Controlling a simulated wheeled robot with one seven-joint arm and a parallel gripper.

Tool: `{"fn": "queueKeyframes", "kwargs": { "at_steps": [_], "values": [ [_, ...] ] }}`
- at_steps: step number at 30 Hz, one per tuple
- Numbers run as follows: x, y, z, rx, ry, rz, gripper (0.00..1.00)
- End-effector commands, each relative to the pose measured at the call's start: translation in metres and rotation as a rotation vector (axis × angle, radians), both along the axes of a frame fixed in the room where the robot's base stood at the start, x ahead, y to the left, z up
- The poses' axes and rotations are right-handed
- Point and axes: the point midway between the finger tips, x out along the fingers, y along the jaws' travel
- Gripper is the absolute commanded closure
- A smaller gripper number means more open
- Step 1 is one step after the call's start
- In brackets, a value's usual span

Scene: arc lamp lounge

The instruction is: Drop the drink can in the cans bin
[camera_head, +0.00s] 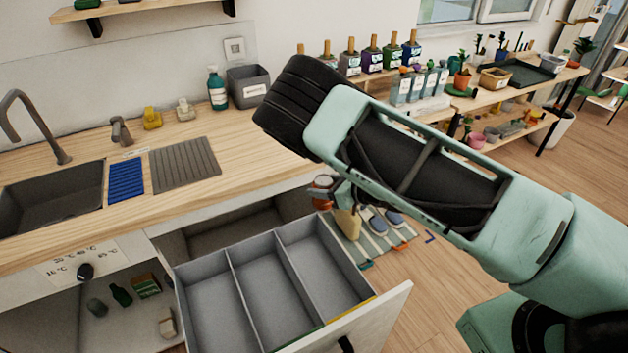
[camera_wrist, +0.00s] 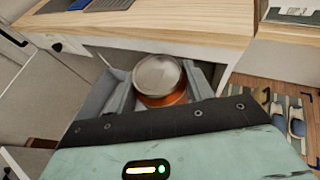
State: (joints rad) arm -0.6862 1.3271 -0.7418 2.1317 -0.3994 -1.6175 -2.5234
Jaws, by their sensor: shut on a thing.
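The drink can (camera_wrist: 163,78), orange with a silver lid, is held between the fingers of my gripper (camera_wrist: 160,92) in the wrist view. In the head view the can (camera_head: 322,182) is small and partly hidden by my gripper (camera_head: 328,190), beyond the open drawer's far right corner in the picture. My gripper is shut on the can, lid facing the wrist camera. The open grey drawer (camera_head: 232,263) has three long, empty-looking compartments. A grey bin (camera_head: 249,86) with a white label stands on the counter; its writing is too small to read, so I cannot tell which is the cans bin.
The wooden counter (camera_head: 235,165) with a sink (camera_head: 50,200) runs behind the drawer. A low open shelf holds a green bottle (camera_head: 121,294) and small items. A striped mat with slippers (camera_head: 376,220) lies on the floor to the right. Several bottles stand on the back shelf.

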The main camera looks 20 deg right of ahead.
Motion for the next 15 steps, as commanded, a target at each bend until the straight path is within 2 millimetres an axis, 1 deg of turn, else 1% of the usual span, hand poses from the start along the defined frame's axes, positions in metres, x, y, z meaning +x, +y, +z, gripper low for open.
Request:
{"fn": "queueKeyframes", "kwargs": {
  "at_steps": [15],
  "values": [
    [0.000,0.000,-0.054,0.000,0.000,0.000,0.70]
  ]
}}
